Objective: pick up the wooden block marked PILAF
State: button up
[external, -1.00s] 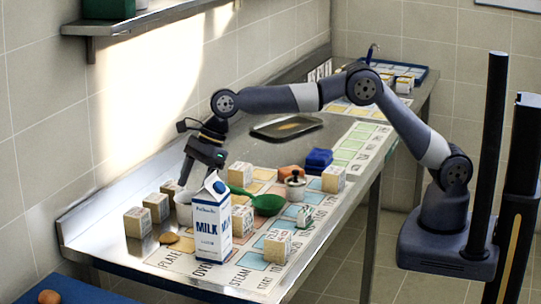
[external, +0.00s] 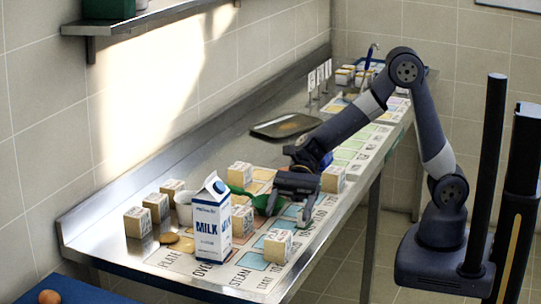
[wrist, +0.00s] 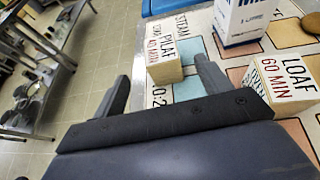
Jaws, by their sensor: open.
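My gripper (external: 288,216) is open and empty, pointing down just behind that block. In the wrist view the fingers of my gripper (wrist: 162,75) are spread wide. The block lies beyond the fingertips and I see no contact.
A block marked LOAF (wrist: 283,84) is right of the fingers in the wrist view. The milk carton (external: 212,222) stands left of PILAF. A green ladle (external: 262,201) lies behind my gripper. More blocks (external: 155,206) stand at the left. The printed mat around PILAF is mostly clear.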

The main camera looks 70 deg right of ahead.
aim_at(278, 235)
jog(key=shift+s, duration=0.2)
jog(key=x, duration=0.5)
jog(key=shift+w+x, duration=0.1)
jog(key=shift+x, duration=1.35)
jog(key=shift+w+x, duration=0.15)
jog(key=shift+x, duration=1.3)
jog(key=shift+a+r, duration=0.1)
jog(key=shift+r, duration=0.05)
jog(key=shift+c, duration=0.4)
jog(key=c, duration=1.1)
